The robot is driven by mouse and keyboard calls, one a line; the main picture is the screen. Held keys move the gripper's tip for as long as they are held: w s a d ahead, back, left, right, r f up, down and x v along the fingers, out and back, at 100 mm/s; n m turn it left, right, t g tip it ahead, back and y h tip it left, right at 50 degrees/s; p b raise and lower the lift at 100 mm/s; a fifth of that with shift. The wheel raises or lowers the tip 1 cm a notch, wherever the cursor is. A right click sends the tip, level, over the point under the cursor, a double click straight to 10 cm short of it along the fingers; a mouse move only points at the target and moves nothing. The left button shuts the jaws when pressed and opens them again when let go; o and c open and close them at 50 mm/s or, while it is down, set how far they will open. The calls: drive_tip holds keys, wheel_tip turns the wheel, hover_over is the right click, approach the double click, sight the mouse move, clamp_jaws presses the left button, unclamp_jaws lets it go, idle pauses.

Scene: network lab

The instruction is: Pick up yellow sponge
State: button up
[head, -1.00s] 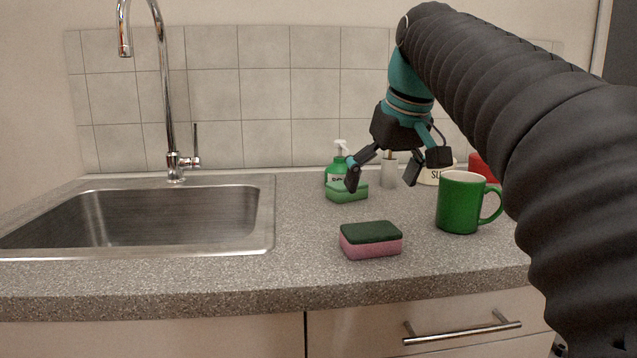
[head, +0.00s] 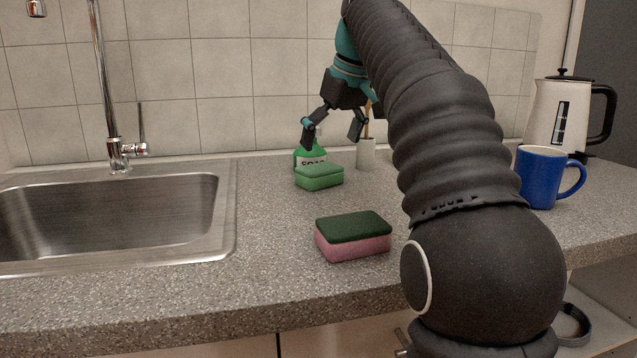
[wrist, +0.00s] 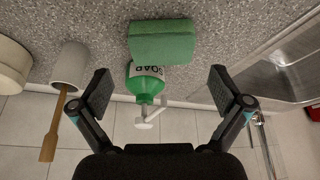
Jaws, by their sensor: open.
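No yellow sponge shows in either view. A green sponge (head: 319,177) lies on the counter in front of the soap bottle; it also shows at the top of the wrist view (wrist: 162,42). A larger pink sponge with a dark green top (head: 353,236) lies nearer the counter's front edge. My gripper (head: 332,131) is open and empty, above the back of the counter near the green sponge. In the wrist view, my gripper's fingers (wrist: 162,90) are spread wide, with the green soap bottle (wrist: 146,84) showing between them and the sponge beyond.
A steel sink (head: 110,215) with a tall faucet (head: 118,150) is at left. A white brush holder (head: 366,155) stands right of the soap bottle. A blue mug (head: 546,178) and a white kettle (head: 560,115) stand at right. The counter around the pink sponge is clear.

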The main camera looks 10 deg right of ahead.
sight(320, 167)
drive_tip(key=shift+a+b+x, duration=0.2)
drive_tip(key=shift+b+x, duration=0.8)
drive_tip(key=shift+x, duration=2.55)
drive_tip(key=c, duration=0.5)
drive_tip(key=shift+r, duration=0.1)
drive_tip(key=shift+w+r, duration=0.1)
drive_tip(key=shift+r, duration=0.3)
drive_tip(key=shift+s+d+r+p, duration=0.1)
drive_tip(key=shift+s+r+p, duration=0.1)
drive_tip(key=shift+r+p, duration=0.1)
drive_tip(key=s+d, duration=0.1)
drive_tip(key=s, duration=0.1)
drive_tip(key=s+d+b, duration=0.1)
drive_tip(key=s, duration=0.1)
drive_tip(key=s+d, duration=0.1)
drive_tip(key=s, duration=0.2)
drive_tip(key=shift+f, duration=0.15)
drive_tip(key=shift+r+p, duration=2.4)
drive_tip(key=shift+r, duration=4.5)
